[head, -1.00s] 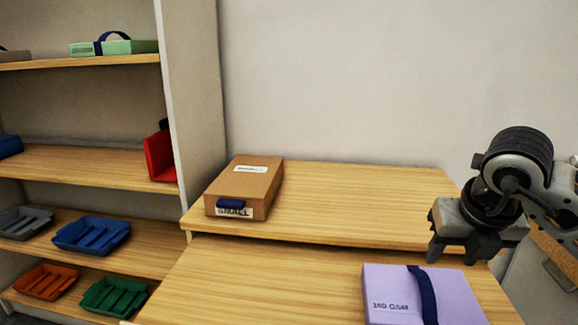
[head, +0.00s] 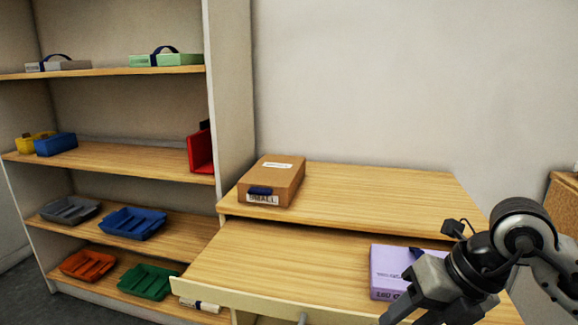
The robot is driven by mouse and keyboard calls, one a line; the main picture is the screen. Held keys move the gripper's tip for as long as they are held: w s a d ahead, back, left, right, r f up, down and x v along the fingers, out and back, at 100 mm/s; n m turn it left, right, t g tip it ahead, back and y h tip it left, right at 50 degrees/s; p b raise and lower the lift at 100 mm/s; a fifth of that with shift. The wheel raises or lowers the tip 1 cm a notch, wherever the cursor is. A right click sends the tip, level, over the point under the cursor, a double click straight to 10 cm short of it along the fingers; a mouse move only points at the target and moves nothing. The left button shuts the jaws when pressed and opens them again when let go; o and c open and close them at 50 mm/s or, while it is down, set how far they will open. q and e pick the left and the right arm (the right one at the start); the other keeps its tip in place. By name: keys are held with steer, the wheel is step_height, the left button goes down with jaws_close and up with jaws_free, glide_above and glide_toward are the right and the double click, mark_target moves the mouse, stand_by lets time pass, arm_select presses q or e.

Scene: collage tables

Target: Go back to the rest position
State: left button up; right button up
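My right gripper (head: 412,300) is at the lower right, in front of the purple box (head: 390,265) and hiding part of it. Its fingers point down and left and run near the bottom edge of the view, so their opening is hard to judge. I see nothing held in it. My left gripper is out of view.
A cardboard box (head: 272,181) marked SMALL sits on the raised back tier (head: 370,205) of the wooden table (head: 270,262). A shelf unit (head: 232,100) on the left holds trays and boxes, among them a blue tray (head: 133,222). The table's left middle is clear.

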steer(key=s+a+r+m+g+y, duration=0.1)
steer(key=s+a+r+y, duration=0.15)
steer(key=a+y, duration=0.45)
steer(key=s+a+r+m+g+y, duration=0.1)
steer(key=s+a+r+y, duration=0.1)
steer(key=s+a+y, duration=0.35)
steer(key=w+d+m+t+y, duration=0.15)
steer(key=w+m+t, duration=0.45)
steer(key=m+t, duration=0.75)
steer(key=w+d+f+m+t+h+p, duration=0.1)
steer(key=d+f+m+t+h, duration=0.4)
steer(key=f+m+h, duration=0.65)
steer(key=s+d+f+m+g+h, duration=0.1)
steer(key=s+f+m+g+h, duration=0.1)
steer(key=f, duration=0.5)
steer(key=s+d+f+m+g+h, duration=0.1)
steer(key=s+f+m+g+h, duration=0.1)
steer(key=s+f+m+g, duration=0.3)
steer(key=s+f+g, duration=0.1)
steer(key=s+f, duration=0.1)
steer(key=s, duration=0.1)
steer(key=shift+d+f, duration=0.3)
steer(key=shift+f, duration=0.05)
